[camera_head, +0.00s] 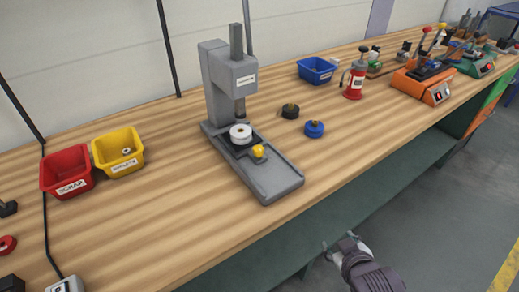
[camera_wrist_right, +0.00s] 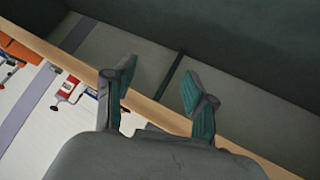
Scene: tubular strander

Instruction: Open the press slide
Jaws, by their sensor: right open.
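The grey press (camera_head: 222,85) stands upright on the wooden bench. Its slide, a dark plate with a yellow knob (camera_head: 258,151), sits on the long grey base (camera_head: 272,181). A white round part (camera_head: 240,132) rests on the slide under the ram. My right gripper (camera_head: 339,247) is below and in front of the bench's front edge, apart from the press. In the right wrist view, its two fingers (camera_wrist_right: 160,88) are spread with nothing between them. The press cannot be made out in that view. My left gripper is not in view.
A red bin (camera_head: 67,172) and a yellow bin (camera_head: 118,152) stand left of the press. The bench's front edge lies between gripper and press.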

